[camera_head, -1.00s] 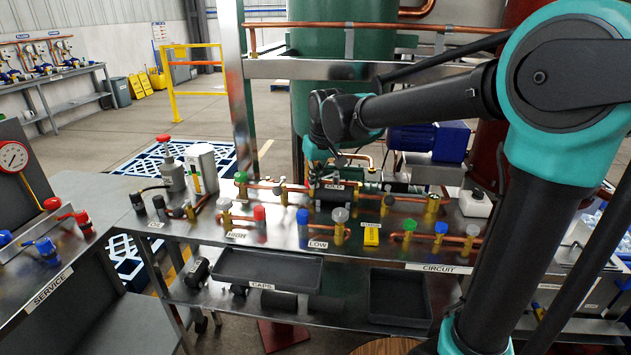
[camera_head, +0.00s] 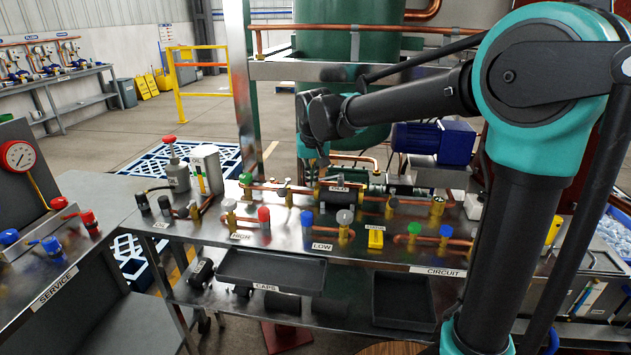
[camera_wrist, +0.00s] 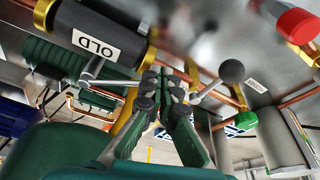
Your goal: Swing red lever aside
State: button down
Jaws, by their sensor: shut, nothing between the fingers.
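A red-handled fitting (camera_head: 87,220) sits on the SERVICE bench at the left in the head view, well away from my gripper. A red cap (camera_head: 264,214) stands on the CIRCUIT bench; a red cap (camera_wrist: 297,22) also shows at the wrist view's upper right. I cannot tell which red part is the lever. My gripper (camera_wrist: 165,95) is shut and empty beside the black cylinder labelled OLD (camera_wrist: 85,30). In the wrist view, a metal lever with a black ball knob (camera_wrist: 231,71) is just right of the fingers. In the head view my fingertips are hard to make out.
Copper pipes with green, blue and grey caps run along the CIRCUIT bench. A green tank (camera_head: 345,90) rises behind. A dark tray (camera_head: 270,268) lies on the lower shelf.

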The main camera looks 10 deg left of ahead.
jog(key=shift+w+a+m+h, duration=0.4)
jog(key=shift+w+a+m, duration=0.45)
jog(key=shift+w+m, duration=0.3)
jog(key=shift+w+a+m, duration=0.4)
jog(key=shift+w+m, duration=0.35)
jog(key=shift+m, duration=0.2)
jog(key=shift+w+a, duration=0.2)
jog(key=shift+w, duration=0.4)
